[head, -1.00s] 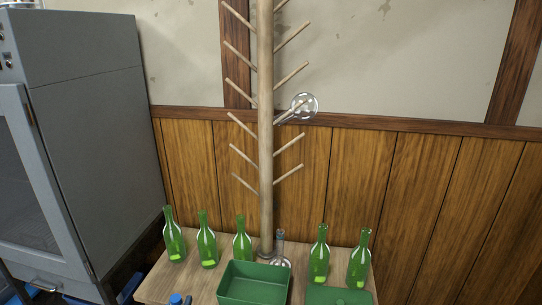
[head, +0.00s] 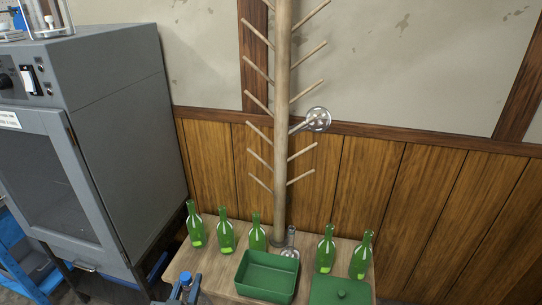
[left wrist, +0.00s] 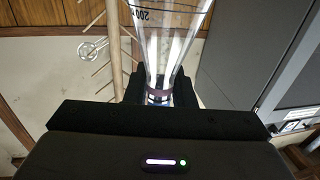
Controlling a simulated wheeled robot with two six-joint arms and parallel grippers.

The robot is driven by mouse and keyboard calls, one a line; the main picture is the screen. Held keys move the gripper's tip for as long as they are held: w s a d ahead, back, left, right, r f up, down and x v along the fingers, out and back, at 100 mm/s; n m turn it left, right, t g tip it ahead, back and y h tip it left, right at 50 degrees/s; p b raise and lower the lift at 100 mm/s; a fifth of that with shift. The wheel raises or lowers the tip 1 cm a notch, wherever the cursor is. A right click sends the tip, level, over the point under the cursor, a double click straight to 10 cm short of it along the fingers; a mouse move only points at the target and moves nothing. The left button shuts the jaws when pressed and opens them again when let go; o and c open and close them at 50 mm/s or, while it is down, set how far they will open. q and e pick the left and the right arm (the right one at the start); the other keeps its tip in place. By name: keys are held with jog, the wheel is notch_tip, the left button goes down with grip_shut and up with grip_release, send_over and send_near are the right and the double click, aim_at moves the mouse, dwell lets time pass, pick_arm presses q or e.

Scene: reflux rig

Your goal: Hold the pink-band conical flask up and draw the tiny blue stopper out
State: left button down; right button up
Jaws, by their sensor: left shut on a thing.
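My left gripper (head: 184,291) is at the bottom edge of the head view, in front of the wooden table's left end. A tiny blue stopper (head: 186,278) shows at it. In the left wrist view, the gripper (left wrist: 158,88) is shut around the narrow neck of the clear conical flask (left wrist: 168,45). The flask's dark printed scale reads upside down there, and a dull pinkish band shows at the neck between the fingers. The stopper cannot be made out clearly in that view. Most of the flask is cut off or hidden in the head view. My right gripper is not in view.
Several green bottles (head: 226,238) stand on the wooden table (head: 215,278), with a green bin (head: 266,277), a green lid (head: 341,291) and a clear flask (head: 290,245). A tall wooden peg rack (head: 281,150) carries a glass flask (head: 318,119). A grey oven (head: 105,130) stands left.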

pick_arm(q)
jog(key=w+d+r+m+g+h, duration=0.3)
jog(key=w+d+m+g+h, duration=0.2)
jog(key=d+h, duration=0.3)
jog(key=w+d+r+m+g+h, duration=0.3)
jog(key=d+m+h, duration=0.4)
jog(key=d, duration=0.3)
jog(key=shift+w+d+m+g+h, duration=0.15)
jog(key=shift+w+m+g+h, duration=0.25)
jog(key=shift+w+g, duration=0.5)
jog(key=shift+r, duration=0.1)
